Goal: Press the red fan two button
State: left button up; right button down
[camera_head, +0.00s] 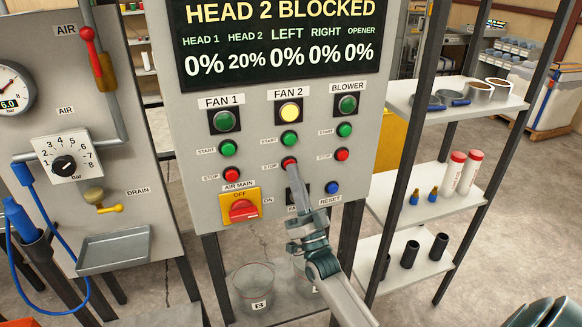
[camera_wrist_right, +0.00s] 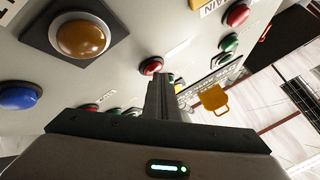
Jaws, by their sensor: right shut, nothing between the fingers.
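The red Fan 2 stop button (camera_head: 289,163) sits on the grey control panel (camera_head: 260,120), below the green Fan 2 start button (camera_head: 290,139) and the lit yellow Fan 2 lamp (camera_head: 291,112). My right gripper (camera_head: 294,172) is shut and empty, its tips at the lower edge of the red button. In the right wrist view the red button (camera_wrist_right: 151,66) shows just beyond the shut fingertips (camera_wrist_right: 160,80). I cannot tell whether they touch it. My left gripper is not in view.
The red Fan 1 stop (camera_head: 231,174) and Blower stop (camera_head: 341,154) flank the button. Below are the air main switch (camera_head: 240,208), the blue reset button (camera_head: 332,187) and an amber lamp (camera_wrist_right: 80,36). The display (camera_head: 280,45) reads HEAD 2 BLOCKED. A shelf (camera_head: 425,192) stands right.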

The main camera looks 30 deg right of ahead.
jog(key=shift+s, duration=0.15)
jog(key=shift+s+a+p, duration=0.25)
jog(key=shift+s+p, duration=0.05)
jog(key=shift+s, duration=0.45)
jog(key=shift+s, duration=0.1)
jog(key=s+p, duration=0.1)
jog(key=s, duration=0.1)
jog(key=s+a, duration=0.1)
jog(key=s, duration=0.1)
jog(key=shift+s+p, duration=0.3)
jog(key=shift+p, duration=0.05)
jog(key=shift+f, duration=0.15)
dwell(0.8)
